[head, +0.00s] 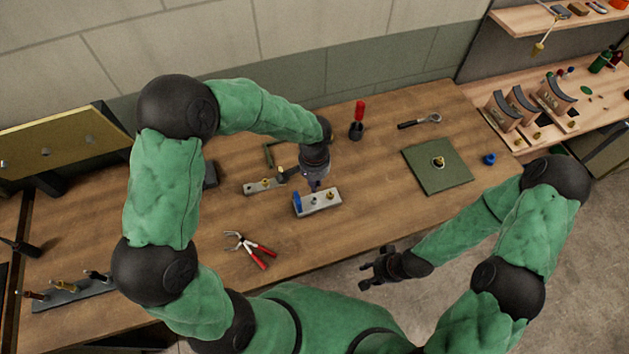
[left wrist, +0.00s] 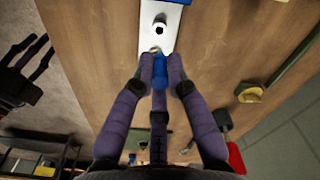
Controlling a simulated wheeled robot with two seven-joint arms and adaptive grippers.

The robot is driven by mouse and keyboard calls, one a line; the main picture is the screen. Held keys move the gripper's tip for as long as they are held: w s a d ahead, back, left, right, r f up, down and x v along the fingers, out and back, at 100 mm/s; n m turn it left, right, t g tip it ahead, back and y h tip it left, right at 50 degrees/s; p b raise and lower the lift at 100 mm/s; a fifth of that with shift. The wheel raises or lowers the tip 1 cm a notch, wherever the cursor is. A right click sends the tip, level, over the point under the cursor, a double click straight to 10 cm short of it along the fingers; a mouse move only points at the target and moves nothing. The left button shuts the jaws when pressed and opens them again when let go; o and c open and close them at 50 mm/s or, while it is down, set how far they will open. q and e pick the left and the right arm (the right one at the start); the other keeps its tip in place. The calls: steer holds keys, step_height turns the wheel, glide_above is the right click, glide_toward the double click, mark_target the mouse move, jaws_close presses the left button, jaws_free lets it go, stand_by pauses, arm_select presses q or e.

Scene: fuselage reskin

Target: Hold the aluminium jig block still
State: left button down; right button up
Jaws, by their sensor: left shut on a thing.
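My left gripper (head: 315,187) reaches down to the block's rear side. In the left wrist view its purple fingers close around a blue piece (left wrist: 160,70) at the block's near end. The fingertips hide how that piece joins the block. My right gripper (head: 375,270) hangs off the bench's front edge, fingers spread and empty.
A smaller metal bar (head: 258,188) with a brass fitting lies just behind-left of the block. Red-handled pliers (head: 252,249) lie in front-left. Bench right of the block is clear.

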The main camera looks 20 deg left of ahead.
arm_select(q)
steer(key=b, duration=0.4)
glide_above(317, 198)
steer(key=shift+s+a+f, duration=0.1)
steer(key=shift+a+f, duration=0.1)
steer(key=shift+f, duration=1.1)
steer(key=shift+s+a+f, duration=0.1)
steer(key=shift+a+f, duration=0.1)
steer(key=shift+f, duration=1.05)
